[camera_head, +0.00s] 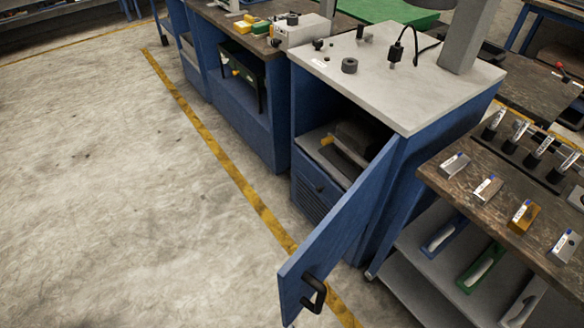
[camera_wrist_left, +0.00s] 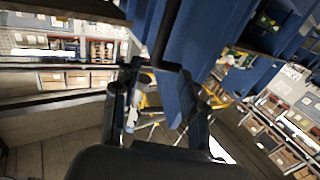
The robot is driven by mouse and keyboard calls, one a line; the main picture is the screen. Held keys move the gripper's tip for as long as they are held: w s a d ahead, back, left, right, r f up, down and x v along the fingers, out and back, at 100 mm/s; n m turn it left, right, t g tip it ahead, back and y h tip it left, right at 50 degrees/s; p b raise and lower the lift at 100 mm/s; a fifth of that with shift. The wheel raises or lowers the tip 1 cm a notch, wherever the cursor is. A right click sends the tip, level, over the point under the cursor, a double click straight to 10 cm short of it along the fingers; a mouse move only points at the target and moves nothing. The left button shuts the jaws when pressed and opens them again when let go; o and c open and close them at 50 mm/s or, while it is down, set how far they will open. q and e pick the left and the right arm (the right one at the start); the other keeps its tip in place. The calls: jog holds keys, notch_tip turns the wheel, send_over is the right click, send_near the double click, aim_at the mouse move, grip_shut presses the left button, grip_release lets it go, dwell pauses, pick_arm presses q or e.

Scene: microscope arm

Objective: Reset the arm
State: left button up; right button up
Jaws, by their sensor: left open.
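In the head view, a grey post (camera_head: 470,38) stands on the light worktop (camera_head: 400,100) at the upper right. A dark rounded head (camera_head: 431,3) is beside its upper part, cut off by the top edge. I cannot tell how the two join or whether they are the arm. Neither gripper shows in the head view. In the left wrist view, my left gripper (camera_wrist_left: 160,108) shows as two dark fingers, spread apart. A black bar (camera_wrist_left: 164,45) and blue panels (camera_wrist_left: 205,35) lie beyond it. I see nothing held between the fingers.
Below the worktop, a blue cabinet door (camera_head: 335,240) with a black handle (camera_head: 314,292) stands open into the aisle. A brown bench (camera_head: 470,190) with several labelled blocks is at the right. The concrete floor (camera_head: 110,190) at left is clear.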

pick_arm(q)
jog(key=s+a+f+g+y, duration=0.15)
jog(key=a+f, duration=0.25)
jog(key=f, duration=0.4)
jog(key=a+f+n+g+y, duration=0.1)
jog(key=a+f+g+y, duration=0.2)
jog(key=f, duration=0.4)
jog(key=s+a+f+g+y, duration=0.1)
jog(key=a+f+g, duration=0.1)
jog(key=a+f, duration=0.45)
jog(key=s+a+f+n+g+y, duration=0.3)
jog(key=s+a+f+g, duration=0.4)
jog(key=s+a+f, duration=0.6)
jog(key=shift+f+y, duration=0.65)
jog(key=shift+f, duration=0.1)
